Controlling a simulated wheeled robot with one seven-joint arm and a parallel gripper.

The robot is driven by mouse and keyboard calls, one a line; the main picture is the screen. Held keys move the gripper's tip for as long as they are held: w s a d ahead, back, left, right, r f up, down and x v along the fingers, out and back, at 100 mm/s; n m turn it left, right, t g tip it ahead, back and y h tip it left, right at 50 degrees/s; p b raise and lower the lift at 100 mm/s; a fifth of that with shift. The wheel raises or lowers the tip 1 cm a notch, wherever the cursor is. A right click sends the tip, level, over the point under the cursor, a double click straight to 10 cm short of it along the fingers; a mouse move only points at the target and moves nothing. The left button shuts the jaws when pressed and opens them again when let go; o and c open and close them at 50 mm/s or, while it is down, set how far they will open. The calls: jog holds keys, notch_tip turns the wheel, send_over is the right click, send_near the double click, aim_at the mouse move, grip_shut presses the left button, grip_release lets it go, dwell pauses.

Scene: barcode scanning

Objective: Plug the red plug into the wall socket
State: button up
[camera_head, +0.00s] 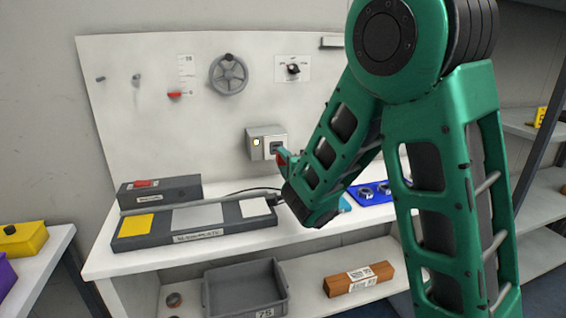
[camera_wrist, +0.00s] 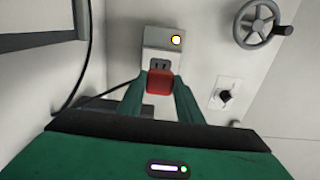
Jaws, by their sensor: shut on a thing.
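The wall socket (camera_head: 266,143) is a grey box on the white back panel with a lit yellow light. In the wrist view the socket (camera_wrist: 163,48) is straight ahead, with its dark slots just beyond the plug. The red plug (camera_wrist: 160,82) is between the fingers of my gripper (camera_wrist: 160,88), which is shut on it. In the head view the plug (camera_head: 282,157) shows as a small red patch close to the socket's right side. The plug is very near the socket face; I cannot tell whether they touch. A dark cable runs off to the left in the wrist view.
A grey tray (camera_head: 195,236) with coloured pads and a dark box (camera_head: 160,191) stand on the bench left of my arm. A handwheel (camera_head: 229,75), a rotary knob (camera_head: 293,69) and a red slider (camera_head: 175,95) are on the panel. A blue mat (camera_head: 372,194) lies to the right.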

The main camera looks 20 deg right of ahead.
jog(key=shift+w+d, duration=0.2)
jog(key=shift+w, duration=0.4)
jog(key=shift+w+d, duration=0.2)
jog(key=shift+w, duration=0.4)
jog(key=shift+w+a, duration=0.1)
jog(key=shift+w, duration=1.6)
jog(key=shift+a, duration=0.15)
jog(key=shift+w, duration=0.45)
dwell(0.7)
jog(key=o, duration=1)
jog(key=shift+o, duration=0.2)
jog(key=shift+s, duration=0.1)
